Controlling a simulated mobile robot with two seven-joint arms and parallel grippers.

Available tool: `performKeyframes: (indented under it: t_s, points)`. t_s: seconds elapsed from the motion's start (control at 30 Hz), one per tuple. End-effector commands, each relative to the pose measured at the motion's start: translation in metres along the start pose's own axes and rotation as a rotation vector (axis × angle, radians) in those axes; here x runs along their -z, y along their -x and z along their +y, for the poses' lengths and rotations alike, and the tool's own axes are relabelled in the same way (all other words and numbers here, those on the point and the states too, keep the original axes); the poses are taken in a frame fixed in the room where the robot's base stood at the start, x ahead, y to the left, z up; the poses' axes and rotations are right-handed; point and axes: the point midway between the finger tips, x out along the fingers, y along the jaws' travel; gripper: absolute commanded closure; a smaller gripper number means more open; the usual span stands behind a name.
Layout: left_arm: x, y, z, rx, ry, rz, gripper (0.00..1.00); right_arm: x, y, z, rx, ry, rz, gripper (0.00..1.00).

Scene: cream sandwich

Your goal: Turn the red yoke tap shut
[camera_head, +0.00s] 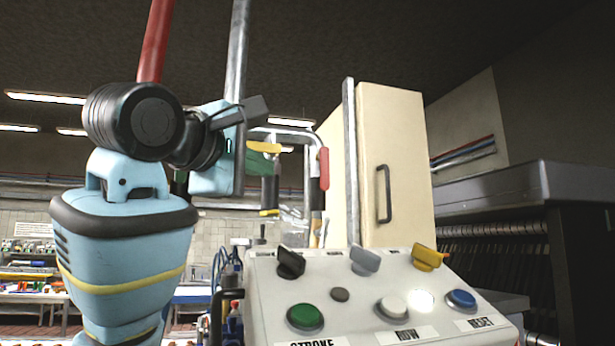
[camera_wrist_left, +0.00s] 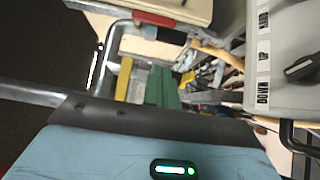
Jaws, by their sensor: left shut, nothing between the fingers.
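The red handle (camera_head: 324,168), which looks like the red yoke tap, hangs upright on the right side of a grey bent pipe (camera_head: 285,133) in the head view. It also shows near the top of the left wrist view as a red bar (camera_wrist_left: 153,19). My left gripper (camera_head: 258,106) is shut and empty in the head view, up and left of the red handle and apart from it. In the left wrist view the gripper's dark edge (camera_wrist_left: 150,120) crosses the lower part. The right gripper is not in view.
A yellow handle (camera_head: 264,147) and a green part lie just below my gripper. A pale control box (camera_head: 375,290) with knobs and buttons stands at front. A cream cabinet (camera_head: 405,180) stands behind, right of the pipe. A grey upright post (camera_head: 351,160) stands beside it.

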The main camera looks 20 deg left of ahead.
Motion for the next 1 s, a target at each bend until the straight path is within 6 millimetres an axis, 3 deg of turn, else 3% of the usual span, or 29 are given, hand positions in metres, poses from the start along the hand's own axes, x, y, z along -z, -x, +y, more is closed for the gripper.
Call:
performKeyframes:
  t_s: [0.37,0.63,1.0]
  points:
    - [0.001,-0.071,-0.001,0.004,0.000,0.002,1.00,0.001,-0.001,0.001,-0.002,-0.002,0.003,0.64]
    - [-0.024,-0.090,0.001,-0.001,-0.001,0.001,1.00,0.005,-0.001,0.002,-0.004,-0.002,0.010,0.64]
    - [-0.028,-0.095,0.000,-0.001,0.000,0.001,1.00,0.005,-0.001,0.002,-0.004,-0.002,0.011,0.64]
